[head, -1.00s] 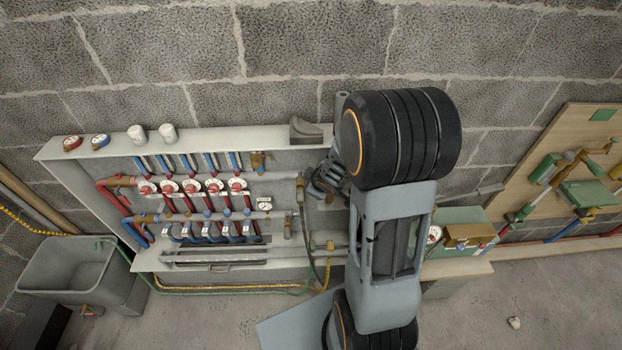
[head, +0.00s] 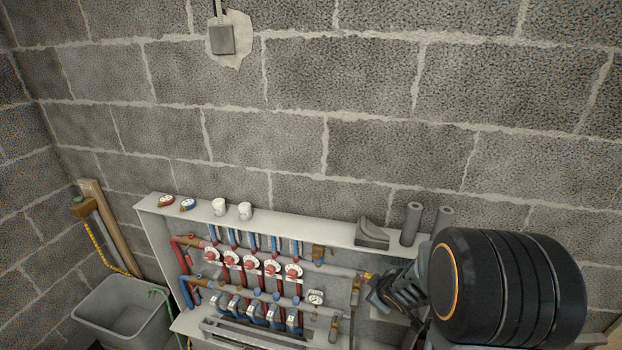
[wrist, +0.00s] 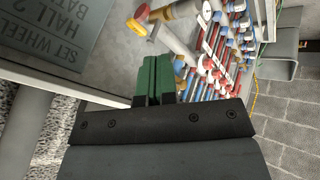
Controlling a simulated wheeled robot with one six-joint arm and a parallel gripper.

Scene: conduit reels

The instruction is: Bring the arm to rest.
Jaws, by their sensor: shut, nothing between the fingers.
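My gripper (head: 388,293) is at the lower right of the head view, in front of the right part of the manifold cabinet (head: 152,222). Much of it is hidden by my own dark arm joint. In the wrist view its green fingers (wrist: 156,72) are together, with nothing held between them. The fingers point toward the cabinet's inside, near a brass valve with a yellow part (wrist: 137,24). I cannot tell whether they touch anything.
The manifold's red and blue pipes (head: 253,280) lie left of my gripper. White cups (head: 219,206) and grey tubes (head: 411,224) stand on the cabinet top. A grey tub (head: 105,300) is at left. A lettered plate (wrist: 45,40) shows close by in the wrist view.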

